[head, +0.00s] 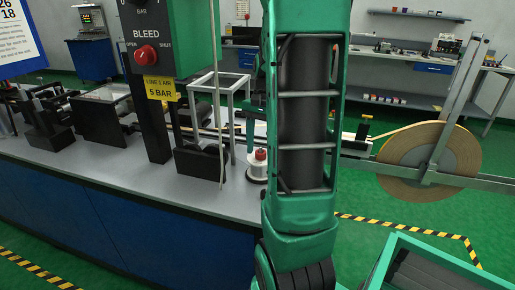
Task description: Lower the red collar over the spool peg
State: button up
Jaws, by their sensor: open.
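A small red piece (260,154), which looks like the red collar, sits at the top of a white spool-like stand (257,167) on the grey bench, just left of my green arm. I cannot tell whether it is around the spool peg or resting on its tip. The stand's right side is partly hidden by my arm. My arm fills the middle of the head view and runs down to the bottom edge.
A dark column with a red bleed knob (146,55) and an open white frame (218,92) stand on the bench (130,168), left of the spool. A large tan tape roll (428,160) hangs on metal bars at right. A green-rimmed bin (440,247) is at lower right.

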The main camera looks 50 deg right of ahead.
notch_tip(320, 180, up, 11)
jog(key=d, duration=0.1)
jog(key=shift+w+f, duration=0.15)
jog(key=shift+w, duration=0.05)
jog(key=shift+d, duration=0.1)
dwell(0.7)
jog(key=s+a+f+n, duration=0.4)
jog(key=s+a, duration=0.3)
jog(key=a, duration=0.2)
jog(key=s+a+f+n+h, duration=0.1)
jog(key=s+a+f+n, duration=0.4)
jog(key=a, duration=0.4)
jog(key=shift+s+f, duration=0.45)
jog(key=shift+s, duration=0.6)
